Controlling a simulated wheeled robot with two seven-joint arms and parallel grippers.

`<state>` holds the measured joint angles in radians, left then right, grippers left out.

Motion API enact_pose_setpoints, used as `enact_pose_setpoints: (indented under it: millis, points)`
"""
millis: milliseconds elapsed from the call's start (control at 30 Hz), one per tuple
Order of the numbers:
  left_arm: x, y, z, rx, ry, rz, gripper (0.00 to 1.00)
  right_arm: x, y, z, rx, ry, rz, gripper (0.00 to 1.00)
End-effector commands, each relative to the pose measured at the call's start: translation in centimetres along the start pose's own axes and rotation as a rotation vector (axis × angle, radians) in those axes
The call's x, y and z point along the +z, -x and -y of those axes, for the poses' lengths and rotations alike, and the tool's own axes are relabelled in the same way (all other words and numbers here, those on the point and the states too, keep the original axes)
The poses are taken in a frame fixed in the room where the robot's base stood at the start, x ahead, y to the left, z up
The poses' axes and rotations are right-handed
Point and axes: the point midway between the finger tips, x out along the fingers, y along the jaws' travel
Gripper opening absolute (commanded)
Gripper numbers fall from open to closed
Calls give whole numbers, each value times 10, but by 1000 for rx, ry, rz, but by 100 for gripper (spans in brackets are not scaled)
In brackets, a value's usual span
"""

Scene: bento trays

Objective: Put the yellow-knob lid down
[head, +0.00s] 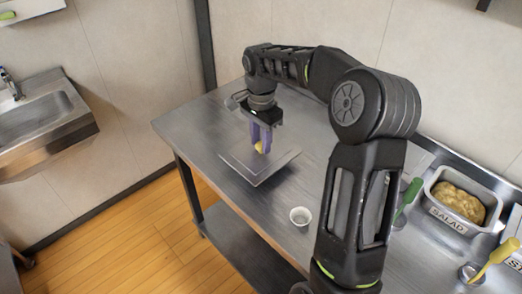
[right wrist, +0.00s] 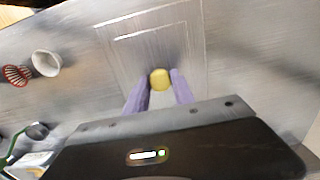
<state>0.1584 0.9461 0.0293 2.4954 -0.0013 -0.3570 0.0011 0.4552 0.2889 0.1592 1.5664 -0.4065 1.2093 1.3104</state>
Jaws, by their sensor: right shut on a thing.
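The yellow-knob lid (head: 280,162) is a flat, square metal plate at the left part of the steel table, under my right gripper. Its yellow knob (head: 259,148) sits between the purple fingertips of my right gripper (head: 261,143), which is shut on it. In the right wrist view the yellow knob (right wrist: 160,79) is between the two purple fingers (right wrist: 160,85), with the lid (right wrist: 124,52) around it. The lid looks close to the table; I cannot tell whether it touches. My left gripper is not in view.
A small white cup (head: 300,216) stands at the table's front edge. A metal container marked SALAD (head: 449,222) stands at the right, with green and yellow-handled utensils near it. In the right wrist view a red striped cup (right wrist: 16,75) lies beside the white cup (right wrist: 46,63).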

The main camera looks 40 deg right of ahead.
Motion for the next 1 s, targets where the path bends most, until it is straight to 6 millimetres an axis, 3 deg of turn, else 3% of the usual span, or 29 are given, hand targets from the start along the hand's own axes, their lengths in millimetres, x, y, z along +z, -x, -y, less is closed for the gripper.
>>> enact_pose_setpoints:
  millis: [267,533,933,967,1000]
  points:
    - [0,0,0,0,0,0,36,0,-3,0,0,0,0,0]
    - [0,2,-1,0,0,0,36,0,-35,0,0,0,1,0]
    - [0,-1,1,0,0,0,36,0,-41,0,-1,0,0,0]
    - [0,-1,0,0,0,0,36,0,-41,0,-1,0,0,31]
    - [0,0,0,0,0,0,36,0,-40,0,-1,0,1,34]
